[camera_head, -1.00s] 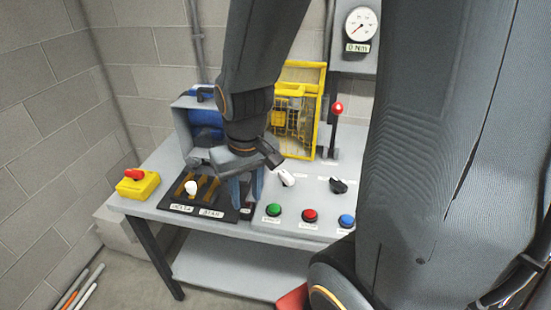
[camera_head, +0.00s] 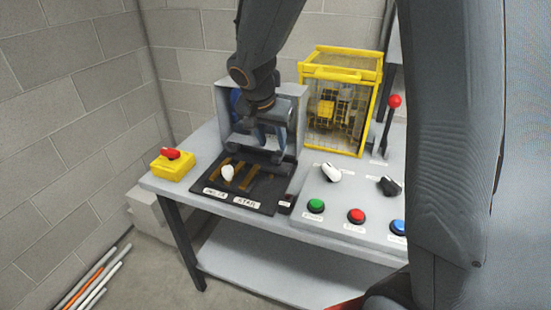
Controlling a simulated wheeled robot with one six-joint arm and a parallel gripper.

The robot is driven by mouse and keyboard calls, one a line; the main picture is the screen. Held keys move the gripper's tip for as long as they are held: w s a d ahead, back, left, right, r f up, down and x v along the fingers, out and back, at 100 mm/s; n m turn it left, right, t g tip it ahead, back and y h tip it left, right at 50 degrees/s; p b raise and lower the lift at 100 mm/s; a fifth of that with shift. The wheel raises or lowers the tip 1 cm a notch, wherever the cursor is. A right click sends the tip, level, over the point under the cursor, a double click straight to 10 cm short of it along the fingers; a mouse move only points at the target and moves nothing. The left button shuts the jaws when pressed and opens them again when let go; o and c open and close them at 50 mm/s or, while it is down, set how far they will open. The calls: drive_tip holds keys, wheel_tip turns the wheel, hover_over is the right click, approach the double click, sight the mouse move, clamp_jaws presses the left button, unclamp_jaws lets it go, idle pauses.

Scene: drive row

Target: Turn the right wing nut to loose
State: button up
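I cannot make out the right wing nut; it is too small or hidden behind my gripper. My gripper (camera_head: 262,148) hangs down in front of the grey housing (camera_head: 290,124), near the back edge of the black board (camera_head: 262,205). Its fingers blend into the dark parts behind them, so I cannot tell whether they are open or touching anything. The black board has brass-coloured strips (camera_head: 245,178), a white knob (camera_head: 227,173) at the left and white labels at its front.
The yellow guard cage (camera_head: 345,75) stands to the right of the housing. The red-knobbed lever (camera_head: 394,102), a white switch (camera_head: 330,172), a black switch (camera_head: 390,186) and green, red and blue buttons are on the right panel. A yellow box with a red knob (camera_head: 171,155) sits at the left corner.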

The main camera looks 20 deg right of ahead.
sight(276, 155)
drive_tip(key=shift+p+x, duration=0.35)
drive_tip(key=shift+x, duration=3.5)
drive_tip(key=shift+c, duration=0.5)
clamp_jaws()
